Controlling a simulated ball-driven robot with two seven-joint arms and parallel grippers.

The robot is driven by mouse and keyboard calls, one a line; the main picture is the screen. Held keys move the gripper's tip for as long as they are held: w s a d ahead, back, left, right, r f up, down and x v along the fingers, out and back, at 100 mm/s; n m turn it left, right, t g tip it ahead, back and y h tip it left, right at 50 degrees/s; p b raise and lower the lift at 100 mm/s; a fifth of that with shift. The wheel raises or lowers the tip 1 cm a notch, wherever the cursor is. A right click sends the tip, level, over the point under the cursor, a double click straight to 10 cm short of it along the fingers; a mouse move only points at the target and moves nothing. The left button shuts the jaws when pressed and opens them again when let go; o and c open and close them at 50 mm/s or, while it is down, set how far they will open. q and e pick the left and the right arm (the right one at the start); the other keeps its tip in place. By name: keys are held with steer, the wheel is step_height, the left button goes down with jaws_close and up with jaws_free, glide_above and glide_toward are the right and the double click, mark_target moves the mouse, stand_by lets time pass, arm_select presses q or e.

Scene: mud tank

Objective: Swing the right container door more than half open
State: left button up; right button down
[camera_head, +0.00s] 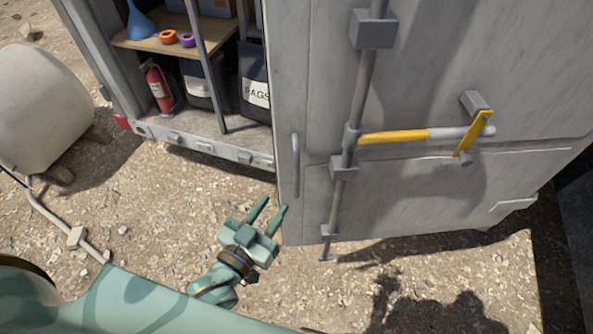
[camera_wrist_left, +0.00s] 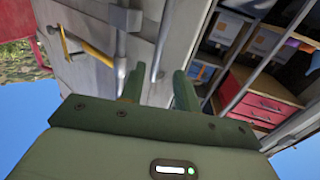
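The right container door (camera_head: 400,200) is a grey panel with a lock rod (camera_head: 360,90) and a yellow-and-grey lever (camera_head: 425,134). Its free left edge stands out in front of the container sill, so the door is partly open; I cannot tell the exact angle. A thin upright grab handle (camera_head: 295,165) sits near that edge. My left gripper (camera_head: 274,204) is open, green, and just below and left of the handle, apparently empty. In the left wrist view the open fingers (camera_wrist_left: 158,82) point toward the handle (camera_wrist_left: 160,42) and door (camera_wrist_left: 90,75). My right gripper is not in view.
The open container bay at left holds a fire extinguisher (camera_head: 158,88), a bin labelled RAGS (camera_head: 255,85), a blue funnel (camera_head: 140,22) and a shelf (camera_head: 165,42). Upright bars cross the opening. A beige tank (camera_head: 50,95) stands at far left. Gravel below the door is clear.

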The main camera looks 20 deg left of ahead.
mark_target(295, 175)
arm_select(q)
steer(key=x, duration=1.1)
steer(key=shift+w, duration=0.2)
jaws_close()
